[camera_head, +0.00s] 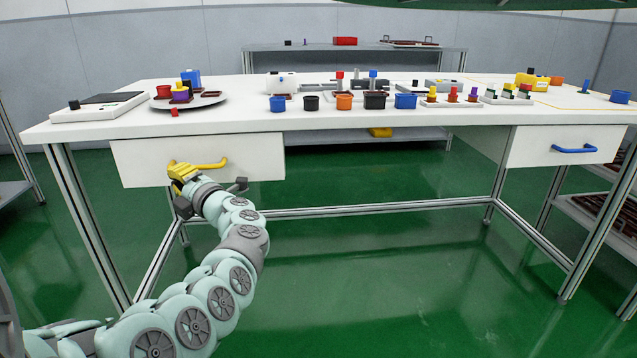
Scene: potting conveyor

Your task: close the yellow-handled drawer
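The white drawer with the yellow handle (253,157) hangs under the left part of the white table. Its front looks roughly in line with the table's front edge; I cannot tell from this view whether it stands out a little. The yellow handle (212,165) is a bar on the drawer front. My gripper (183,176) is at the left end of the handle, at or just in front of the drawer front. The fingers overlap the handle in the view, so I cannot tell whether they touch or grasp it.
The white table (230,123) carries several coloured pots, a scale (98,106) and a round turntable (190,102). A second drawer with a blue handle (574,149) is at the right. Metal table legs (86,215) stand on both sides. The green floor below is clear.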

